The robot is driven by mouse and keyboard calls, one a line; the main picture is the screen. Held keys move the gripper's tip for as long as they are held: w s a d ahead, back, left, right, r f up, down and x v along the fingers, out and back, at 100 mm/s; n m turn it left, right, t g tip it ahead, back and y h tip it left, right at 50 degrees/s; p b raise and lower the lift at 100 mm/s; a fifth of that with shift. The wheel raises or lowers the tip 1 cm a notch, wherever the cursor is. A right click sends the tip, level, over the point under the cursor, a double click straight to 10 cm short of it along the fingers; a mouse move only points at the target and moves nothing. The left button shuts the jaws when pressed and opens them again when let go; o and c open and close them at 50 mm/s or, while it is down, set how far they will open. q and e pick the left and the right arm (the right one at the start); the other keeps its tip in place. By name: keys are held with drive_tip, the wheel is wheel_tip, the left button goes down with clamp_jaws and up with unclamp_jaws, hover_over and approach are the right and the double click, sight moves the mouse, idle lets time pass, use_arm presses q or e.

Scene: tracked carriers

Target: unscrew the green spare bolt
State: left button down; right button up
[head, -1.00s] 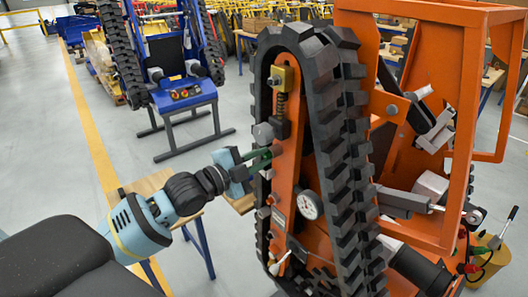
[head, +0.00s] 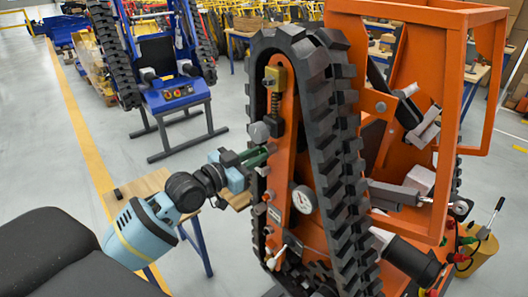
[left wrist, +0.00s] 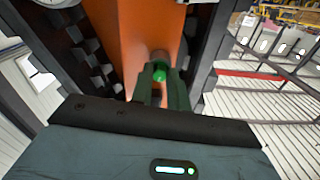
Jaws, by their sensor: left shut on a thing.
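The green spare bolt (left wrist: 160,72) shows in the left wrist view as a round green head against the orange side plate. My left gripper's dark green fingers (left wrist: 161,90) are closed around it from both sides. In the head view my left gripper (head: 257,156) reaches in from the left to the orange track frame (head: 285,160) of the upright carrier. There the bolt is hidden by the fingers and the track edge. My right gripper is not in view.
The black rubber track (head: 335,150) runs around the frame, close to my fingers. A grey knob (head: 259,132) sits just above them and a dial gauge (head: 304,199) below right. A wooden-topped table (head: 148,184) stands behind my left arm. A blue carrier (head: 180,95) stands farther back.

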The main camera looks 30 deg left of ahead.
use_arm(q)
drive_tip(key=n, duration=0.3)
drive_tip(key=n, duration=0.9)
drive_tip(key=shift+n, duration=0.4)
drive_tip(key=c, duration=1.5)
unclamp_jaws()
